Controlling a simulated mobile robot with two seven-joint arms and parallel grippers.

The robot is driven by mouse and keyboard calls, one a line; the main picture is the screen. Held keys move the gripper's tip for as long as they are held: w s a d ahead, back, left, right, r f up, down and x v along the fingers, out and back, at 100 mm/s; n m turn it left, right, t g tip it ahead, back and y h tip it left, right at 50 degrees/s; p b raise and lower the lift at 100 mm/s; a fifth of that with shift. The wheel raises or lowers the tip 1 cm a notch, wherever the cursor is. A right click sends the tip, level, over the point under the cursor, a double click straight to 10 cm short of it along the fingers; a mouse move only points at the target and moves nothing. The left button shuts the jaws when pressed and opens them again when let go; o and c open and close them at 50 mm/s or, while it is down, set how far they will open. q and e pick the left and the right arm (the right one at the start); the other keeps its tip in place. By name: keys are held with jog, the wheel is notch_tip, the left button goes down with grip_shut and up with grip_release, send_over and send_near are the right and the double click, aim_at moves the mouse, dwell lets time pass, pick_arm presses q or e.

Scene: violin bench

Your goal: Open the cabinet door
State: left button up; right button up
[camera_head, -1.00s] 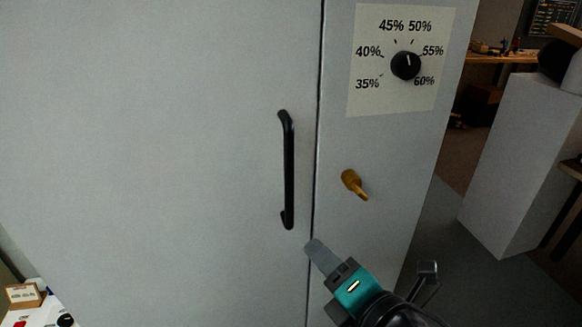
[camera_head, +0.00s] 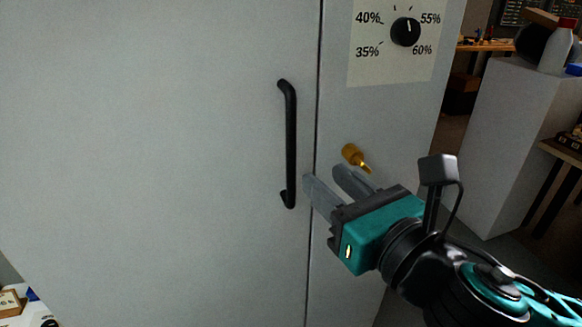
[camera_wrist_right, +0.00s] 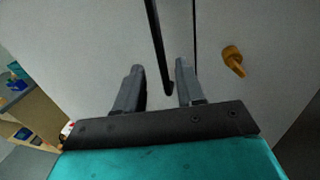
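The cabinet door (camera_head: 150,160) is a large grey panel and looks shut, with a dark seam at its right edge. Its handle (camera_head: 291,145) is a black vertical bar near that seam; it also shows in the right wrist view (camera_wrist_right: 157,50). My right gripper (camera_head: 325,180) is open and empty, its fingertips just right of the handle's lower part. In the right wrist view the handle's lower end appears between the two fingers (camera_wrist_right: 159,75), and I see no grip on it. My left gripper is not in view.
A brass-coloured latch knob (camera_head: 355,157) sits on the fixed panel right of the seam, close to my right fingers. A dial (camera_head: 405,32) is above it. A grey pedestal (camera_head: 510,140) with a bottle (camera_head: 557,48) stands at the right.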

aim_at(294, 152)
jog(key=b+x, duration=0.2)
jog(key=x, duration=0.2)
jog(key=shift+w+a+b, duration=0.2)
jog(key=shift+a+b, duration=0.05)
jog(key=shift+b, duration=0.05)
jog(key=x, duration=0.5)
jog(key=shift+w+a, duration=0.2)
jog(key=shift+w, duration=0.2)
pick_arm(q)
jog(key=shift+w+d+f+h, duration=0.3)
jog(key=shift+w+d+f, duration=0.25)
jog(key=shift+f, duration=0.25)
pick_arm(e)
jog(key=shift+c, duration=0.5)
grip_shut()
